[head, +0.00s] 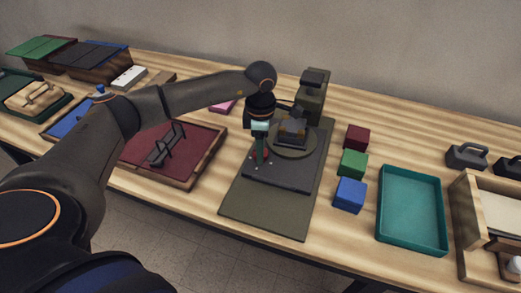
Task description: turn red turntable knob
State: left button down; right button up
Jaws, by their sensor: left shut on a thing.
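The red turntable knob (262,156) shows as a small red patch at the left edge of the dark turntable base (277,178). My left gripper (260,158) points down onto it from above and is shut on it, hiding most of the knob. The round turntable plate (292,149) sits on the base behind the gripper, with a dark block-like object (292,130) on it. The base stands on an olive mat (262,215). My right gripper is not in view.
Red (357,138), green (353,163) and blue (349,194) cubes stand right of the mat. A teal tray (412,210) lies beyond them. A dark olive device (312,95) rises behind the turntable. A dark red board with a black handle (190,165) lies to the left.

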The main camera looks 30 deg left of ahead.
pick_arm(q)
jog(key=shift+m, duration=0.6)
jog(key=shift+c, duration=1.5)
grip_release()
notch_tip(320, 180, up, 13)
jog(key=shift+f+b, duration=0.2)
jog(key=shift+b, duration=0.15)
